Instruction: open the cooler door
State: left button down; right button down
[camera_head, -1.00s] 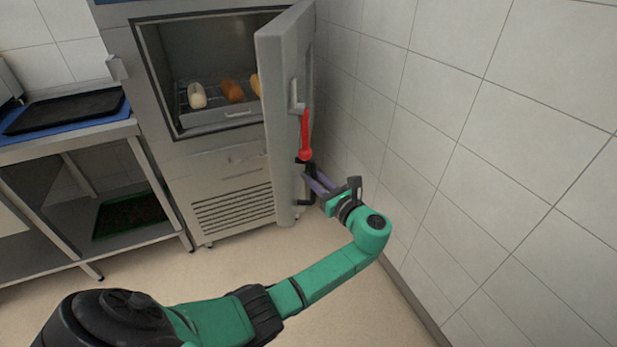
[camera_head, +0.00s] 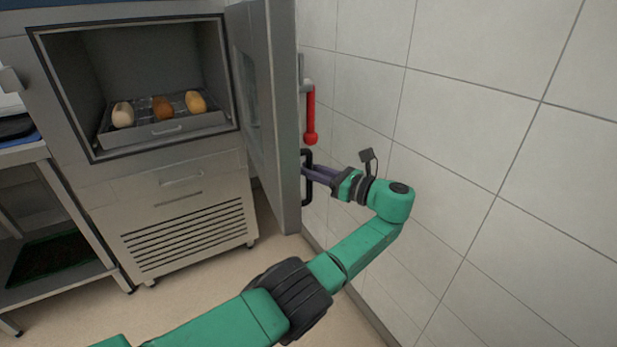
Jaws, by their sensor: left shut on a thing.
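The cooler (camera_head: 170,190) is a grey metal cabinet at the left. Its door (camera_head: 268,130) stands wide open, swung out to the right near the tiled wall. A red lever (camera_head: 310,115) hangs on the door's outer face, with a black handle (camera_head: 306,185) below it. My left gripper (camera_head: 306,172) is shut on the black handle; its green arm comes in from the bottom left. The cooler's opening is in plain view, with a drawer-like rack (camera_head: 165,130) holding three bread-like pieces (camera_head: 162,107). My right gripper is not in view.
The white tiled wall (camera_head: 480,120) is close on the right, a short way from the door and my arm. A metal table (camera_head: 45,205) with a lower shelf stands left of the cooler. The floor (camera_head: 205,285) in front of the cooler is clear.

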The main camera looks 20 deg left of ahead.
pick_arm(q)
jog(key=shift+w+r, duration=0.1)
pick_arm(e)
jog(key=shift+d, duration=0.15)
pick_arm(q)
jog(key=c, duration=1.2)
grip_release()
jog(key=o, duration=0.4)
jog(key=shift+a, duration=0.15)
jog(key=d+b, duration=0.1)
jog(key=d, duration=0.1)
jog(key=d+b, duration=0.1)
jog(key=d, duration=0.2)
jog(key=s+d+b, duration=0.1)
jog(key=d, duration=0.1)
jog(key=shift+d, duration=0.15)
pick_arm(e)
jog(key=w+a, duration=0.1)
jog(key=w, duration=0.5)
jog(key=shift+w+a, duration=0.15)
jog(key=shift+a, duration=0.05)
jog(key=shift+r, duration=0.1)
